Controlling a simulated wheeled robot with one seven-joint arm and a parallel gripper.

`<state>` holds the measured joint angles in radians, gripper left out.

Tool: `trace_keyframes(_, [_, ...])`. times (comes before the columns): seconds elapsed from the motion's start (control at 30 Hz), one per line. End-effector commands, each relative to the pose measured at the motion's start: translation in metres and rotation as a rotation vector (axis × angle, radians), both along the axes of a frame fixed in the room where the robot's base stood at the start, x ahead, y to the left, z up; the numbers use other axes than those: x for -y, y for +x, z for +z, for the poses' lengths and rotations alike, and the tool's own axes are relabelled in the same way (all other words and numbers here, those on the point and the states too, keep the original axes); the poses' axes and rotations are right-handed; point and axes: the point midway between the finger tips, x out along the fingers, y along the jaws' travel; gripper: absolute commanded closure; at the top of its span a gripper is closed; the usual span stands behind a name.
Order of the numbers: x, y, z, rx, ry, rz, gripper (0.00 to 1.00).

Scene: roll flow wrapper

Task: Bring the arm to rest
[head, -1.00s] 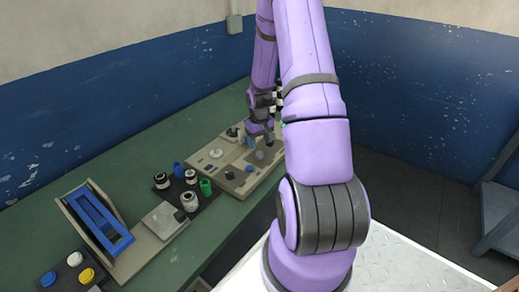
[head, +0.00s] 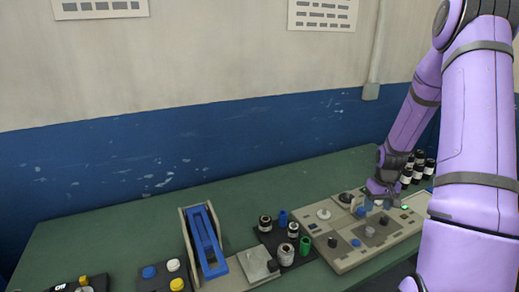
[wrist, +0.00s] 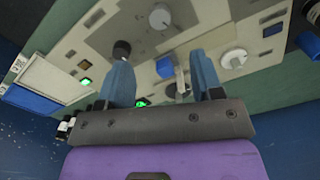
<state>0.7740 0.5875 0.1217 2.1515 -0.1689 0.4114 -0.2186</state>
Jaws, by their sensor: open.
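My purple arm (head: 480,120) reaches down from the right side of the head view to a beige control panel (head: 348,262) on the green bench. My gripper (head: 376,204) is over the right part of the panel. The wrist view shows my gripper (wrist: 162,82) with its two blue fingers apart and nothing held between them. Beyond the fingers lie the panel's face (wrist: 185,30), a blue knob (wrist: 165,67), a dark knob (wrist: 122,50) and a white dial (wrist: 235,58). I cannot tell whether the fingertips touch the panel.
Black jars (head: 418,168) stand just behind my gripper. Left of the panel are a dark tray (head: 270,236) with small rolls, a blue frame on a stand (head: 206,245) and a button box (head: 152,284). The bench is clear along the wall (head: 120,222).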

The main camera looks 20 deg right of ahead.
Motion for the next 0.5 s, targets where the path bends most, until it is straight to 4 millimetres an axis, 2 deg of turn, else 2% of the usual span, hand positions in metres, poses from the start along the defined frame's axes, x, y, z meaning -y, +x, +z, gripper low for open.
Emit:
trace_keyframes(0.13, [-0.002, 0.001, 0.005, 0.003, -0.005, 0.003, 0.4])
trace_keyframes(0.23, [-0.011, 0.006, 0.023, 0.012, -0.019, 0.014, 0.4])
trace_keyframes(0.37, [-0.033, 0.012, 0.063, 0.032, -0.049, 0.038, 0.4])
trace_keyframes(0.5, [-0.064, 0.015, 0.11, 0.062, -0.08, 0.062, 0.4])
